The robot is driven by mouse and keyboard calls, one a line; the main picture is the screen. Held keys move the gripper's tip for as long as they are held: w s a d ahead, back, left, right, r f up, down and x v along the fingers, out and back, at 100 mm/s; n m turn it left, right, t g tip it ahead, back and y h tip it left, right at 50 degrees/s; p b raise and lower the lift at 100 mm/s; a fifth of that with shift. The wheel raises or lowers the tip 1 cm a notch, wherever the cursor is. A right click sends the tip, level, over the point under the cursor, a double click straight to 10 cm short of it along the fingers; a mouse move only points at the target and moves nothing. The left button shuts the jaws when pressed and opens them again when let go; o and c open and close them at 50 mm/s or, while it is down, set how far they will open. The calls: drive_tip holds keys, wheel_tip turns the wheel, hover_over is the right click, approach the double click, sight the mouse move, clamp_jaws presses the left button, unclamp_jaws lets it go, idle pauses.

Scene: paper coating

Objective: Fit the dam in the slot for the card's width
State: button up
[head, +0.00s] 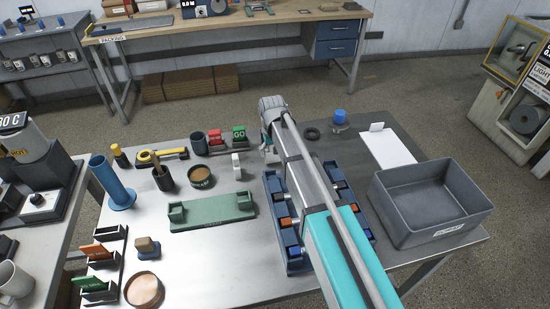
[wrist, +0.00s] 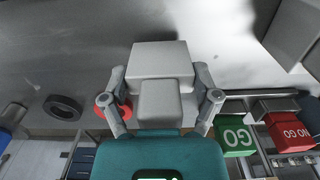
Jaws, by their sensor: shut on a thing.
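My gripper (wrist: 160,76) is shut on a pale grey block in the wrist view, taken here to be the dam (wrist: 160,56). One finger lies on each side of it, and it appears above the bench top. In the head view my arm hides the held block and most of the gripper. A blue fixture (head: 274,190) with two long sides and orange and blue pieces stands under my arm. My arm covers its middle, so I cannot make out the slot. A white card (head: 388,148) lies on the dark mat at the right.
A grey bin (head: 432,205) stands right of the blue fixture. A green cradle (head: 212,211) lies to its left. Green GO (head: 239,134) and red NO GO (head: 215,137) blocks and a black ring (head: 312,133) are near the gripper. A small pale block (head: 236,166) stands behind the cradle.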

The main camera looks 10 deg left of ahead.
drive_tip(key=shift+f, duration=0.5)
drive_tip(key=shift+f+b, duration=0.15)
drive_tip(key=shift+b, duration=0.25)
drive_tip(key=o, duration=1)
wheel_tip(320, 180, up, 12)
drive_tip(key=p, duration=1.2)
drive_tip(key=shift+r, duration=0.2)
drive_tip(key=shift+d, duration=0.1)
